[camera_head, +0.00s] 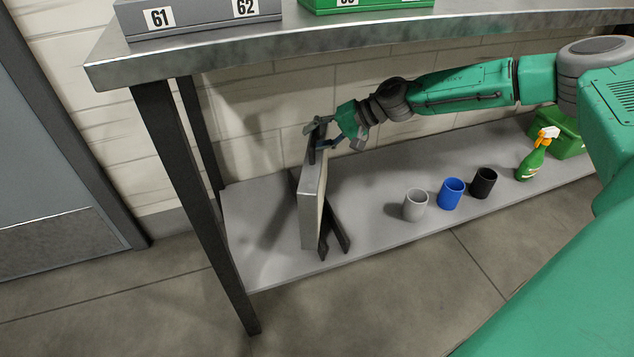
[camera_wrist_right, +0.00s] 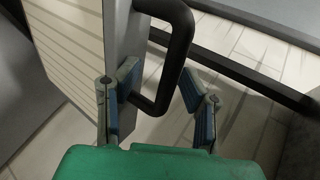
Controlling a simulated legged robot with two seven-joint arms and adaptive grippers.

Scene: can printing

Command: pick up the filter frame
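The filter frame (camera_head: 312,200) is a flat grey panel standing upright, edge towards me, on the lower shelf at its left part. It stands at a dark two-legged rack (camera_head: 334,228). In the right wrist view the frame (camera_wrist_right: 75,45) shows its pale pleated face, grey rim and black loop handle (camera_wrist_right: 182,45). My right gripper (camera_head: 328,138) is at the frame's upper end, beside the handle. In the right wrist view its fingers (camera_wrist_right: 160,100) are spread, with part of the handle between them. Contact cannot be told. My left gripper is out of view.
The lower shelf (camera_head: 380,235) also holds a grey cup (camera_head: 415,205), a blue cup (camera_head: 451,194), a black cup (camera_head: 484,183), a green spray bottle (camera_head: 532,162) and a green bin (camera_head: 568,140). The tabletop (camera_head: 300,45) overhangs my arm. A dark table leg (camera_head: 190,190) stands left.

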